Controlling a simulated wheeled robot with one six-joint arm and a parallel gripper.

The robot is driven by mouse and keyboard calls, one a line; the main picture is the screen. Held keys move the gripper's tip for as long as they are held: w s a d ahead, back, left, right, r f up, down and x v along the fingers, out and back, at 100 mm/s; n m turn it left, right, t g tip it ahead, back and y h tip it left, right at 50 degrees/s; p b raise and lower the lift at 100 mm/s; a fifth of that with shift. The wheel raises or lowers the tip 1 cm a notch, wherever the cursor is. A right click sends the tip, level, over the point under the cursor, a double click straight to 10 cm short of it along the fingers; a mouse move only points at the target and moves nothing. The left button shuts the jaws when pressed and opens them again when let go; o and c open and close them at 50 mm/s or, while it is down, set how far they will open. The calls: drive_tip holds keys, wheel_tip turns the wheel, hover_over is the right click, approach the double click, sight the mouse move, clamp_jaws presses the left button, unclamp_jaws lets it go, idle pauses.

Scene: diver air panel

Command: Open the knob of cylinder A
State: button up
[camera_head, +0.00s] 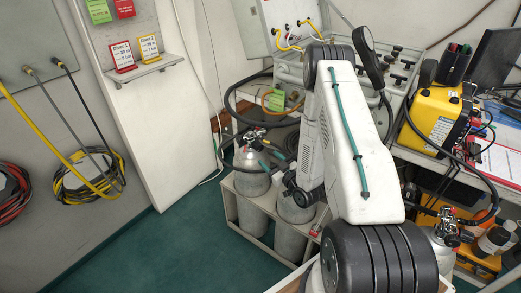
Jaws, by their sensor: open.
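A grey cylinder (252,183) stands in the light rack left of my arm, with a valve (252,137) with red and black parts on its top. A second grey cylinder (295,211) stands beside it, its top hidden by my arm. I cannot read which one is cylinder A. My gripper (269,152) is small and dark here, close to the right of the left cylinder's valve. It is open; I cannot tell whether it touches the knob. My arm hides part of this area.
The rack (262,243) holds the cylinders. A dark hose (228,107) curves close above the valve. The panel (400,75) and yellow case (437,115) stand behind and right. Another cylinder (440,250) is at the lower right. Green floor (190,240) is clear at left.

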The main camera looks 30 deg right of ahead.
sight(261, 149)
drive_tip(key=w+m, duration=0.3)
drive_tip(key=w+d+f+m, duration=0.1)
drive_tip(key=w+m, duration=0.2)
drive_tip(key=w, duration=0.1)
drive_tip(key=w+d+f+m, duration=0.1)
drive_tip(key=w+m, duration=0.2)
drive_tip(key=w, duration=0.1)
drive_tip(key=shift+w, duration=0.15)
drive_tip(key=c, duration=1)
